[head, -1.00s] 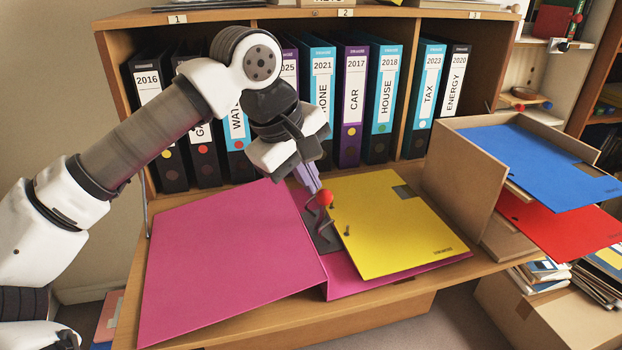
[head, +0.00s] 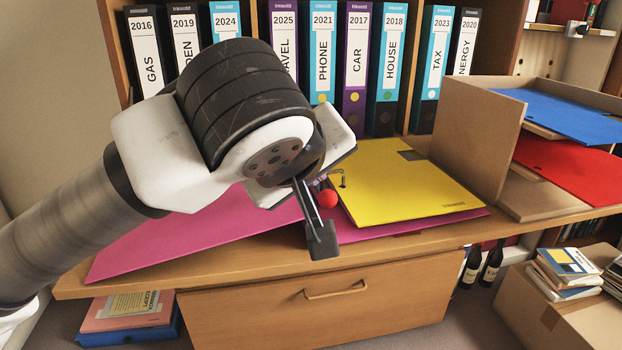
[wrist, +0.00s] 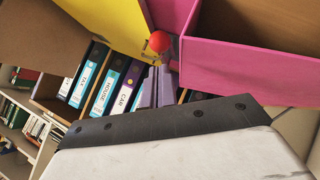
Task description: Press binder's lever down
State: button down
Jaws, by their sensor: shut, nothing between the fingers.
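An open pink binder (head: 160,245) lies on the desk. A yellow folder (head: 400,185) lies on its right side. The binder's lever ends in a red ball (head: 328,198), beside the folder's left edge; the metal mechanism is mostly hidden behind my wrist. The red ball also shows in the wrist view (wrist: 160,41). My gripper's lavender fingers (wrist: 157,76) are shut and empty, with their tips just short of the ball in that view; I cannot tell whether they touch it. In the head view my wrist and its dark bracket hide most of the fingers.
A row of labelled binders (head: 387,70) stands in the shelf behind. A cardboard tray (head: 475,130) with blue and red folders stands to the right. The desk's front edge has a drawer with a handle (head: 335,290) below it.

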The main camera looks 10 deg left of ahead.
jog(key=shift+s+d+f+b, duration=0.2)
jog(key=shift+s+f+b, duration=0.2)
jog(key=shift+f+b, duration=0.25)
jog(key=shift+f, duration=0.1)
